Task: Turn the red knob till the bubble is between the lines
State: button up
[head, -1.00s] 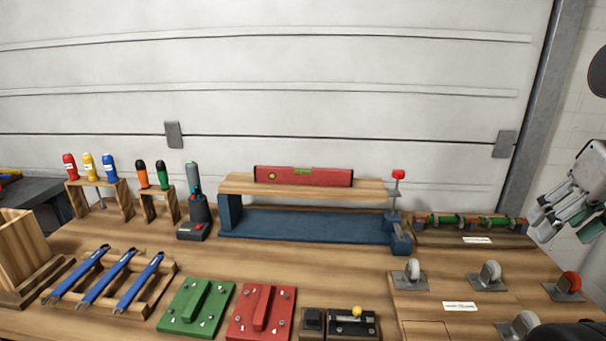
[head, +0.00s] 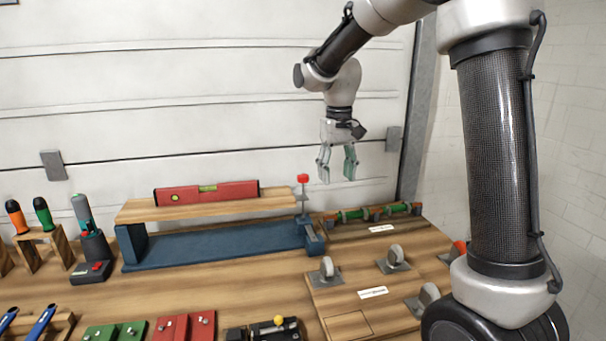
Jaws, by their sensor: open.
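The red knob (head: 303,178) stands on a thin upright screw at the right end of a wooden board (head: 135,211). A red spirit level (head: 230,191) lies on that board; its yellow-green vial (head: 208,188) shows, but the bubble and lines are too small to make out. The board is held above a blue base (head: 200,246). My gripper (head: 337,180) hangs pointing down, fingers apart and empty. In the picture it is just right of the red knob, not touching it; its depth relative to the knob is hard to tell.
A rack with a green rod (head: 355,214) stands right of the blue base. A wooden board with caster wheels (head: 327,268) lies in front of it. A grey-green tool in a dark stand (head: 90,245) is at left. Red and green plates lie at the front.

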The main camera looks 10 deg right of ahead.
jog(key=m, duration=0.2)
send_near(303, 175)
jog(key=f, duration=0.1)
jog(key=s+f, duration=0.1)
jog(key=f, duration=0.1)
jog(key=s+f, duration=0.1)
jog(key=f, duration=0.1)
jog(key=shift+d+f, duration=0.2)
jog(key=shift+m, duration=0.6)
jog(key=r, duration=0.1)
jog(key=w+r, duration=0.1)
jog(key=r, duration=0.1)
jog(key=w+r, duration=0.1)
jog(key=shift+w+a+r, duration=0.15)
jog(key=shift+a, duration=0.1)
jog(key=shift+m, duration=0.4)
jog(key=f, duration=0.7)
jog(key=shift+s+d+f, duration=0.1)
jog(key=shift+s+f, duration=0.1)
jog(key=shift+s, duration=0.1)
jog(key=shift+f, duration=0.35)
jog(key=c, duration=1)
